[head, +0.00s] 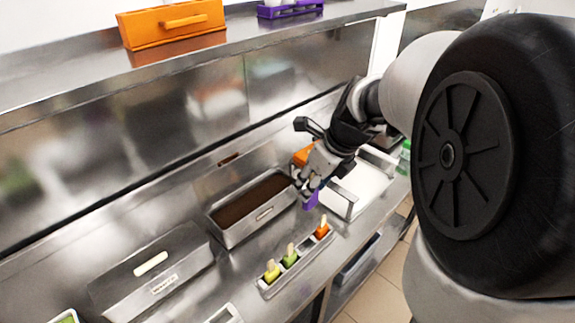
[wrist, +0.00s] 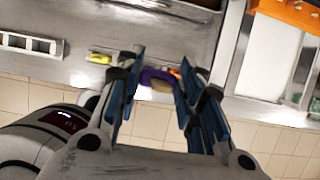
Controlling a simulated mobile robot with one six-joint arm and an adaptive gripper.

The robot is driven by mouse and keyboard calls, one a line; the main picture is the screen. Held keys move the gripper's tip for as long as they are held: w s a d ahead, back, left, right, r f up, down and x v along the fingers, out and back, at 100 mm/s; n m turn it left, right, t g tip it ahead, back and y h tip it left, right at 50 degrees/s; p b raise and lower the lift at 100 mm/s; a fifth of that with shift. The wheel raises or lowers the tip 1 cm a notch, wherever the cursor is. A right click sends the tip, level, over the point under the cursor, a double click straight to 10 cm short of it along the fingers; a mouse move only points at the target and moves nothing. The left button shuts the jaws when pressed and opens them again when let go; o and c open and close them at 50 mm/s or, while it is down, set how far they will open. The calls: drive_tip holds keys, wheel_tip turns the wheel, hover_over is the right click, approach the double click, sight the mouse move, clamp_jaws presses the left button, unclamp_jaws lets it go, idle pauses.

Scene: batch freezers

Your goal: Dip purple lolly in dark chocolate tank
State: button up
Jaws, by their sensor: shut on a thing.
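The purple lolly (head: 311,201) hangs below my gripper (head: 312,182), which is shut on its stick. In the wrist view the purple lolly (wrist: 150,75) shows between the fingers (wrist: 162,80), with its tan stick towards the camera. The dark chocolate tank (head: 228,239) is an open steel tub filled with dark brown. The lolly is just right of the tank's right end, apart from the brown surface and, as far as I can tell, above the counter.
A steel holder (head: 266,291) with yellow, green and orange lollies stands in front of the tank. A lidded steel tank (head: 165,266) is at left. A white-filled tray with steel handles (head: 365,190) is at right. An orange box (head: 172,25) sits on the shelf above.

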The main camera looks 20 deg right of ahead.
drive_tip(key=shift+r+p, duration=3.4)
drive_tip(key=shift+p, duration=0.1)
